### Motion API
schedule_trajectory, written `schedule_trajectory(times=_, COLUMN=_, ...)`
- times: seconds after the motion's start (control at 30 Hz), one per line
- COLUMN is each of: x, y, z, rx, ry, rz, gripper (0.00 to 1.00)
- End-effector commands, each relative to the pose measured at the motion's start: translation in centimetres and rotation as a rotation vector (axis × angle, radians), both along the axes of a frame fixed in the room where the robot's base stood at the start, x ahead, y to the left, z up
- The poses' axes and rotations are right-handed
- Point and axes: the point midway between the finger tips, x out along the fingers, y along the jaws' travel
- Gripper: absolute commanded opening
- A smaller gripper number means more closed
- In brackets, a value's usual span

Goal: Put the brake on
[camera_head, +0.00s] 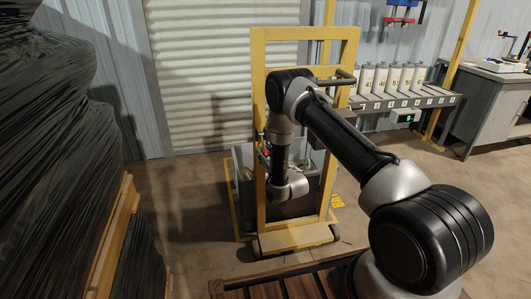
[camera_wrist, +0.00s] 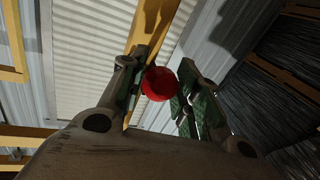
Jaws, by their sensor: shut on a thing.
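A yellow upright-framed cart (camera_head: 258,85) stands in front of me in the head view, with a grey bin behind its posts. In the wrist view a round red knob (camera_wrist: 160,83), which looks like the end of the brake lever, sits between the fingers of my gripper (camera_wrist: 158,92). The gripper is shut on this knob. A yellow post of the cart (camera_wrist: 152,30) runs up just behind the knob. In the head view my arm reaches to the cart's left post, and the fingers are mostly hidden there. The lever's shaft cannot be made out.
Black-wrapped stacks on pallets (camera_head: 50,140) fill the left side. A conveyor (camera_head: 405,102) with several white numbered containers stands behind the cart at right, beside a grey workbench (camera_head: 490,95). A wooden slatted surface (camera_head: 290,284) lies at the bottom. Floor left of the cart is clear.

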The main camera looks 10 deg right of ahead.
Motion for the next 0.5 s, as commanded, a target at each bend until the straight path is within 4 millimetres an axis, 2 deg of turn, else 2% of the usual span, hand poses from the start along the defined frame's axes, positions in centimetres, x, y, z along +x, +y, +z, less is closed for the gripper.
schedule_trajectory(times=0.1, x=0.05, y=-0.09, z=-0.60, rx=-0.002, ry=0.008, rz=-0.001, gripper=0.00)
schedule_trajectory(times=0.5, x=0.23, y=-0.10, z=-0.87, rx=-0.002, ry=0.009, rz=-0.002, gripper=0.00)
